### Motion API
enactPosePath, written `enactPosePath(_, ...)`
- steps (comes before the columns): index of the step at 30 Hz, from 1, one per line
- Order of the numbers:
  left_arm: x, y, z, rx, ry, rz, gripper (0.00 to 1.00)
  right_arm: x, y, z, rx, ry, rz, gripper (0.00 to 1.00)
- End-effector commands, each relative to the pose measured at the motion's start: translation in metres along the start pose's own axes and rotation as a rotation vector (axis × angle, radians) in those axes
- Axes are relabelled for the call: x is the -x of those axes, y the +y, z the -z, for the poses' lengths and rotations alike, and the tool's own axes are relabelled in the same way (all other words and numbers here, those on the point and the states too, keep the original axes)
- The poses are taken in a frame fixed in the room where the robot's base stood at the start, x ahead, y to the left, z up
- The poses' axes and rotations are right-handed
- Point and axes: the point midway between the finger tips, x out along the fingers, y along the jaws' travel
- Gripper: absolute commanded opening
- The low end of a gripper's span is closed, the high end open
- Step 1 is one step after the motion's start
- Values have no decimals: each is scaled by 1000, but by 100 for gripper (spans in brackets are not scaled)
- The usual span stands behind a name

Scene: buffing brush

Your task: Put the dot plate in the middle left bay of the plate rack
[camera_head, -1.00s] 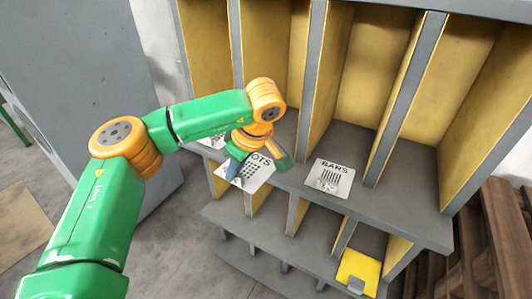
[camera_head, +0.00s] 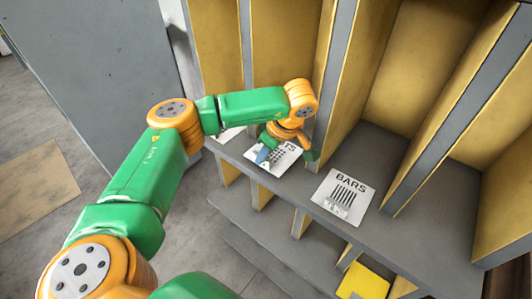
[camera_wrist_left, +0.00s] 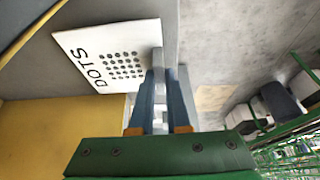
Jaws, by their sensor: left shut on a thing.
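The dot plate (camera_head: 265,158), a white card marked DOTS with a grid of black dots, lies at the front edge of the rack's shelf in the head view. It also shows in the left wrist view (camera_wrist_left: 112,52), flat against the grey shelf. My left gripper (camera_head: 272,152) is over the plate and hides part of it. In the left wrist view its fingers (camera_wrist_left: 160,85) are closed at the plate's edge, shut on it. The plate rack (camera_head: 400,165) has grey dividers and yellow-lined bays. My right gripper is not in view.
A white plate marked BARS (camera_head: 343,194) lies on the shelf to the right. Another white plate (camera_head: 229,134) is partly hidden behind my left arm. A yellow plate (camera_head: 364,281) is lower right. A grey cabinet (camera_head: 90,70) stands at the left.

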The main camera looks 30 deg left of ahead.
Motion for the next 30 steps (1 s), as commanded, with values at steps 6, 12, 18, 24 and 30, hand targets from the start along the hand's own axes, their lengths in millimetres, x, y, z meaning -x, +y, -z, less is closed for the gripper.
enactPosePath(6, -9, 0, -4, 1, 0, -1, 0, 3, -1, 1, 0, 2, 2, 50)
enactPosePath(12, -11, 0, -5, 1, 0, -1, 20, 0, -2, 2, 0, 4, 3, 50)
enactPosePath(18, -11, 0, -4, 1, 0, 0, 44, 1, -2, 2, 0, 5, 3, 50)
enactPosePath(24, -8, 0, -3, 1, 0, -1, 44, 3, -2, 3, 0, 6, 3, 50)
enactPosePath(30, 23, 2, -5, 1, -1, -9, 44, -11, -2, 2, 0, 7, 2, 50)
